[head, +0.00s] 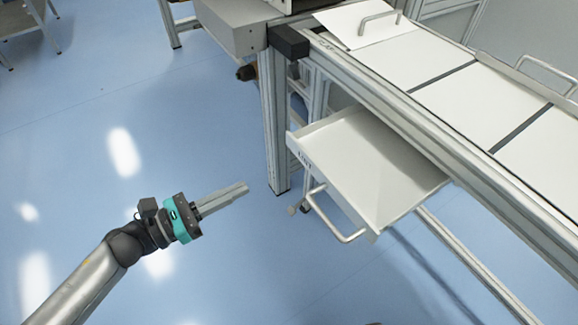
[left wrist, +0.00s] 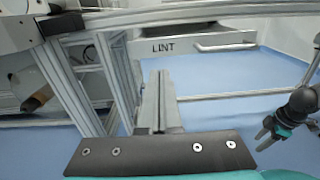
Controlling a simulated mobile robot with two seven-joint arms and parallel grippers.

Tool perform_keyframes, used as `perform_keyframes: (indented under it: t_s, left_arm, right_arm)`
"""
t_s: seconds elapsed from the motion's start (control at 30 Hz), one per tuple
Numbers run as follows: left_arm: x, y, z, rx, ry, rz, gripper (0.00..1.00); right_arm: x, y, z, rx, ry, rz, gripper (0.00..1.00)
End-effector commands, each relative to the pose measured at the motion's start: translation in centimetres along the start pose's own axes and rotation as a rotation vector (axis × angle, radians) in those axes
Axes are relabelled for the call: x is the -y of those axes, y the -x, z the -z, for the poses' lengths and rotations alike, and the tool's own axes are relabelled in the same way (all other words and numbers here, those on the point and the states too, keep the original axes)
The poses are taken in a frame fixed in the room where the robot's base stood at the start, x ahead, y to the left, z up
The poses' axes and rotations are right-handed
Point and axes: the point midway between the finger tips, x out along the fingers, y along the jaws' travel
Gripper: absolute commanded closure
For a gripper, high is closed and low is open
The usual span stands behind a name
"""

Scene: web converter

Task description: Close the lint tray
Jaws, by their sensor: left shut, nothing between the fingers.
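The lint tray (head: 375,165) is a shallow white tray, empty, pulled out from under the machine's frame in the head view. Its front, with a bar handle (head: 333,218), faces my left gripper. In the left wrist view the tray front (left wrist: 190,44) carries the word LINT, with its handle (left wrist: 226,46) to the right of the word. My left gripper (head: 244,188) is shut and empty, to the left of the tray front and apart from it. Its closed fingers also show in the left wrist view (left wrist: 158,76).
An aluminium frame post (head: 273,125) stands just behind and left of the tray. A long frame rail (head: 440,145) with white panels (head: 480,95) runs above it. A small table (head: 25,22) is far left. The blue floor (head: 90,130) before the tray is clear.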

Motion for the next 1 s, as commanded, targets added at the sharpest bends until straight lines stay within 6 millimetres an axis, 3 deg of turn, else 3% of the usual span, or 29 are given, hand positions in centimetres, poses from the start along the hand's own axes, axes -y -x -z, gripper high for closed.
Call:
perform_keyframes:
  t_s: [0.4,0.6,0.8,1.0]
  left_arm:
    - [-0.1,-7.8,-0.1,0.004,0.003,-0.002,1.0]
    - [-0.1,-10.8,0.0,0.002,0.005,-0.003,1.0]
    - [-0.1,-12.4,0.0,0.001,0.005,-0.004,1.0]
    - [-0.1,-12.7,0.0,-0.001,0.006,-0.004,1.0]
  right_arm:
    - [0.4,0.5,0.9,-0.003,-0.002,0.005,0.5]
    - [0.5,0.7,1.4,-0.006,-0.002,0.006,0.5]
    - [0.5,0.9,1.7,-0.004,-0.002,0.006,0.5]
    - [0.5,1.1,2.1,-0.013,-0.002,0.006,0.5]
